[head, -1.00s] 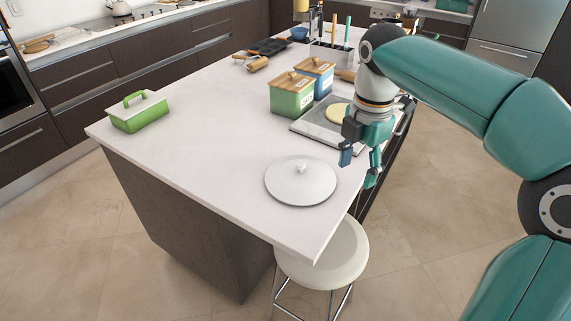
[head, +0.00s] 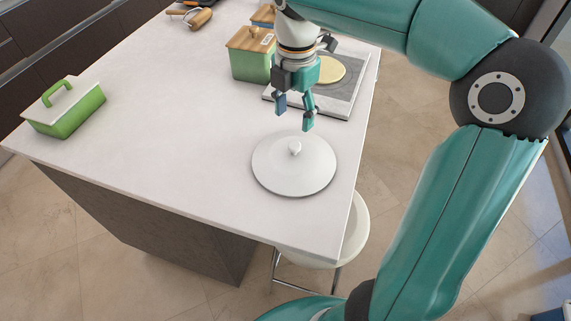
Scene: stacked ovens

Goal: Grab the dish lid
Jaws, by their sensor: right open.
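The dish lid (head: 294,172) is a round white lid with a small knob (head: 295,148) on top. It lies flat on the white island counter near its front right corner. My right gripper (head: 294,118) points down just behind the knob in the picture, open and empty, with its fingers apart. It appears above the lid's far edge and does not touch the knob. My left gripper is not in view.
A green dish with a white top (head: 64,107) stands at the counter's left. A green canister (head: 250,56) and a grey board with a pale round item (head: 330,69) lie behind the gripper. A stool (head: 354,232) stands by the right edge. The counter's middle is clear.

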